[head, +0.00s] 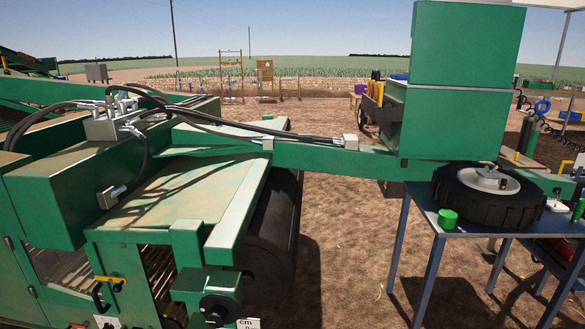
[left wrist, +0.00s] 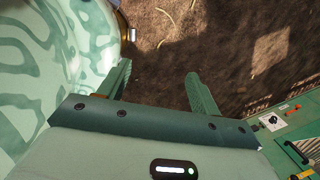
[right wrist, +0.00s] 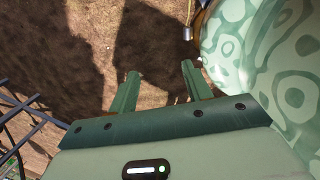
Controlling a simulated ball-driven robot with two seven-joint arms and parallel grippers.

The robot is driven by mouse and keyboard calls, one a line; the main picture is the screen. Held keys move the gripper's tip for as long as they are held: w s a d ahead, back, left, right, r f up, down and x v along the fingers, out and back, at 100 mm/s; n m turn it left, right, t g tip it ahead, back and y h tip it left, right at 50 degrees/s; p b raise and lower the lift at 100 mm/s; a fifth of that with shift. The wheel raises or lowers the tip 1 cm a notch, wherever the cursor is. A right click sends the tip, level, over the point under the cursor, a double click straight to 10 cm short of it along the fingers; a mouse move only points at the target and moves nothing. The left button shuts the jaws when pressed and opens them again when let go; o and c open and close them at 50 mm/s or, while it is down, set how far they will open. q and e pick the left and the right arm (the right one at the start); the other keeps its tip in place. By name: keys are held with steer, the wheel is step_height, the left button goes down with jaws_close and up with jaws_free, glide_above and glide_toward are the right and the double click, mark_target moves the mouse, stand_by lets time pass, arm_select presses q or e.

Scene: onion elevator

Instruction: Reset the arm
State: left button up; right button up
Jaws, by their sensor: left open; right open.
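My left gripper (left wrist: 158,90) is open and empty in the left wrist view, with its two green fingers apart above brown soil. My patterned green base fills the left of that view. My right gripper (right wrist: 160,82) is open and empty in the right wrist view, also above bare soil. My patterned base is at the right there. Neither gripper nor arm shows in the head view.
A large green machine (head: 150,195) with black hoses fills the left. A blue table (head: 460,225) at right holds a black wheel (head: 488,212) and a green cup (head: 447,218). A green panel (left wrist: 290,140) lies right of my left gripper. Soil (head: 345,240) between is clear.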

arm_select(q)
steer(key=s+d+r+n+h+p, duration=0.1)
steer(key=s+r+p, duration=0.2)
steer(key=s+p, duration=0.5)
steer(key=s+r+n+p, duration=0.2)
steer(key=s+p, duration=0.5)
steer(key=p, duration=0.3)
steer(key=shift+s+d+r+g+h, duration=0.3)
steer(key=shift+s+d+r+h, duration=0.05)
steer(key=shift+r+h, duration=0.05)
arm_select(e)
steer(key=s+a+r+m+y, duration=0.1)
steer(key=s+r, duration=0.2)
steer(key=s, duration=0.5)
steer(key=s+r+m, duration=0.2)
steer(key=s, duration=0.6)
steer(key=shift+a+r+g+y, duration=0.3)
steer(key=shift+a+r+y, duration=0.05)
steer(key=shift+r+y, duration=0.05)
